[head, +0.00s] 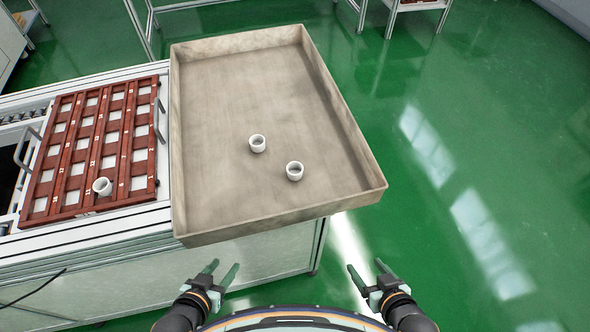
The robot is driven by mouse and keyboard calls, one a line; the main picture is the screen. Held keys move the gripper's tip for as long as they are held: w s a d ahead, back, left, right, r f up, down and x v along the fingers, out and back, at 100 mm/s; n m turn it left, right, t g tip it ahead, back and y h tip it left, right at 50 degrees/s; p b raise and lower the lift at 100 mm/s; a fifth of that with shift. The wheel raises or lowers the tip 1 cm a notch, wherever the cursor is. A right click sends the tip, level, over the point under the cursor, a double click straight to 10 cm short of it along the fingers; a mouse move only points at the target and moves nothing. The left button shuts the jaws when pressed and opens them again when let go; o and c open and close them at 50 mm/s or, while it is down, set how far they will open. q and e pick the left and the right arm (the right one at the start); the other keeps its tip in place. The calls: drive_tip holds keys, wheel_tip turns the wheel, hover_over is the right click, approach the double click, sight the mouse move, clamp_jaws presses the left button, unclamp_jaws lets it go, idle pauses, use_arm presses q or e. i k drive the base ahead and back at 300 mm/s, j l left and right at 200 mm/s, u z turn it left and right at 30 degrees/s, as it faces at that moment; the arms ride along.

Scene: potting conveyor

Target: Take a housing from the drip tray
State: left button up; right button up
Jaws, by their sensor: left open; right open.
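The drip tray (222,217) is a large beige-grey tray with raised walls, at the centre of the head view. Two white ring-shaped housings stand on its floor: one housing (257,144) near the middle and another housing (295,171) a little nearer and to the right. They are apart from each other. My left gripper (222,268) is open and empty, below the tray's near edge in the picture. My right gripper (368,268) is open and empty, right of the left one and clear of the tray. Neither gripper touches a housing.
A dark red slotted rack (70,208) with handles and pale square pockets lies on the bench left of the tray. A dark cable (35,289) hangs at lower left. Green floor is open to the right.

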sight(294, 168)
drive_tip(key=i+l, duration=0.1)
drive_tip(key=l, duration=0.8)
drive_tip(key=i+l+u, duration=0.1)
drive_tip(key=l, duration=0.8)
drive_tip(key=l+u, duration=0.1)
drive_tip(key=u, duration=0.95)
